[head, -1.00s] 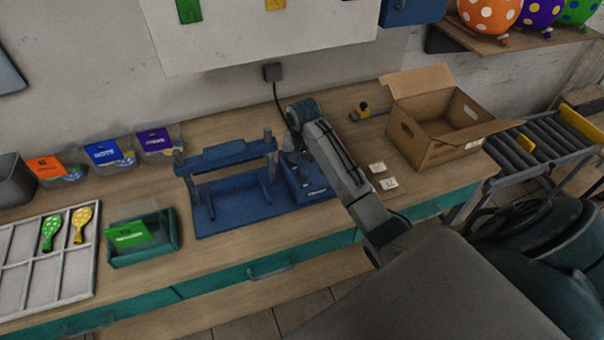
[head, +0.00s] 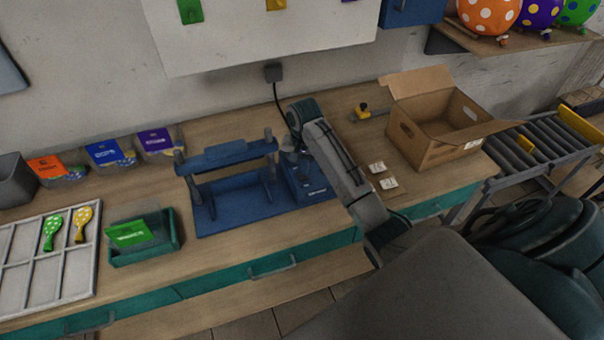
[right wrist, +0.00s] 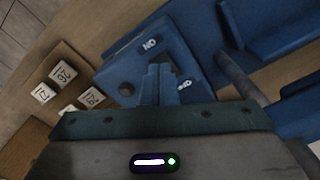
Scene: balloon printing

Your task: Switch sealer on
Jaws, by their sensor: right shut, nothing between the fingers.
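The blue sealer (head: 232,205) stands on the workbench, with its upright bar frame at left and its control box (head: 318,187) at right. My right gripper (head: 291,154) is at the control box, partly hidden by my own arm. In the right wrist view, the control box (right wrist: 117,66) shows an "ON" label, a second label partly covered, and a dark round knob (right wrist: 126,89). My right gripper (right wrist: 160,72) is shut and empty, its fingertips over the box face between the labels. Whether they touch the face I cannot tell. My left gripper is out of view.
An open cardboard box (head: 428,152) stands to the right, near a roller conveyor (head: 515,150). A green tray (head: 165,255) and a compartment tray (head: 20,283) are at left.

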